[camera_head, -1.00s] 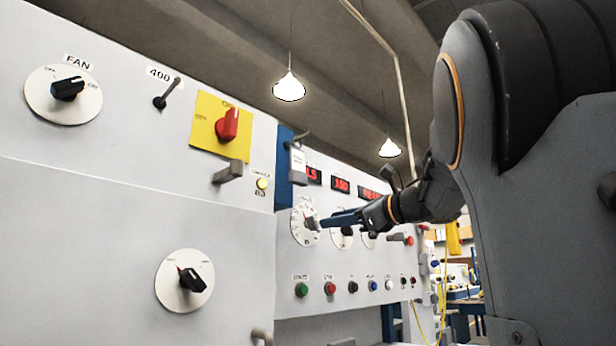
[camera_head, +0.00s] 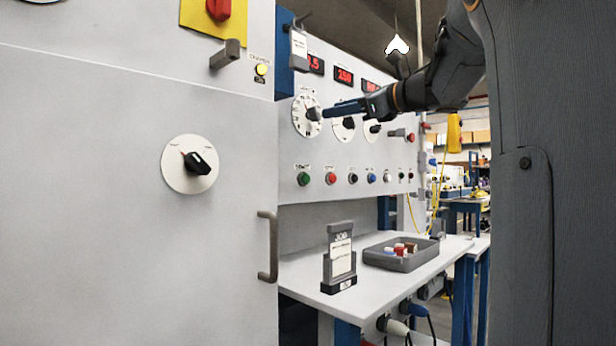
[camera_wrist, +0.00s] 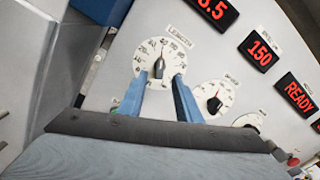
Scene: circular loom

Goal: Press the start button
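The control panel carries a row of small round buttons. The green button (camera_head: 304,179), at the left end of the row, is the likeliest start button; its label is too small to read. A red button (camera_head: 330,178) sits to its right. My gripper (camera_head: 325,111) is above the row, in front of the leftmost white dial (camera_head: 301,127). In the wrist view my gripper (camera_wrist: 158,77) has its two blue fingers apart, on either side of the LENGTH dial knob (camera_wrist: 159,66), with gaps to it.
Two smaller dials and red displays (camera_head: 344,76) lie right of the dial. Below, a white table (camera_head: 310,283) holds a job-card stand (camera_head: 339,262) and a grey tray (camera_head: 428,258). A cabinet handle (camera_head: 266,246) protrudes at left.

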